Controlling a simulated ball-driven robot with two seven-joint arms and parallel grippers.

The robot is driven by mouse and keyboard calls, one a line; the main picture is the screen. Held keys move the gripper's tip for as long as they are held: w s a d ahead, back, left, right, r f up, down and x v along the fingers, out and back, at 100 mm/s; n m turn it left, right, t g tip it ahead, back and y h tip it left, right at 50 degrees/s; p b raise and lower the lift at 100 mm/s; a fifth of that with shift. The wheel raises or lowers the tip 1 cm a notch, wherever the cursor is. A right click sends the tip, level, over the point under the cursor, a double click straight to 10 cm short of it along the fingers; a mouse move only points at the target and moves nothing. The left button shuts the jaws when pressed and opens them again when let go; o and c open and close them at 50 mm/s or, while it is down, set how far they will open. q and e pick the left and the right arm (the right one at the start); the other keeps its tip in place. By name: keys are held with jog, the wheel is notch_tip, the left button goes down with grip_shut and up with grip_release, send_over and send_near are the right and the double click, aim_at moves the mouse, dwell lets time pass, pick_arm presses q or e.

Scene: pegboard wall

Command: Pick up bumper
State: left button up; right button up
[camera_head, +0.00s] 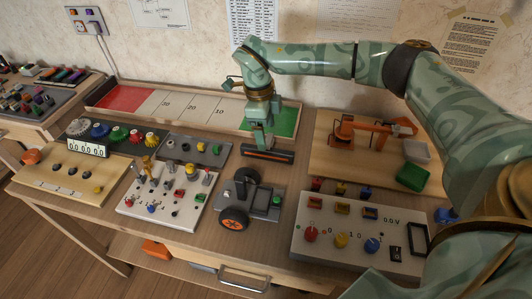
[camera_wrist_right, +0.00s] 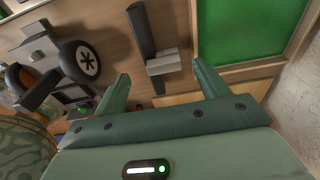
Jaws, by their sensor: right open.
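The bumper (camera_head: 268,155), a dark bar with an orange stripe, lies on the workbench just in front of the green end of the number board. In the right wrist view the bumper (camera_wrist_right: 140,32) is a black bar with a light grey block on its side, and that block shows between my fingertips. My right gripper (camera_head: 262,142) points down right above and behind the bumper, partly covering its back. In the wrist view the right gripper (camera_wrist_right: 160,72) has its fingers spread, with nothing held. My left gripper is not seen.
A wheeled car chassis (camera_head: 248,200) stands in front of the bumper. A switch panel (camera_head: 165,198) is left, a meter panel (camera_head: 350,235) front right. A wooden board with an orange arm model (camera_head: 345,130) and green block (camera_head: 412,177) is on the right. The number board (camera_head: 185,108) runs behind.

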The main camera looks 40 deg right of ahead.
aim_at(268, 139)
jog(key=f, duration=0.1)
jog(key=f+b, duration=0.1)
jog(key=f, duration=0.2)
jog(key=shift+s+d+f+b, duration=0.15)
jog(key=shift+d+b, duration=0.15)
jog(key=shift+d, duration=0.05)
jog(key=shift+r, duration=0.2)
jog(key=c, duration=1)
jog(key=shift+c, duration=0.2)
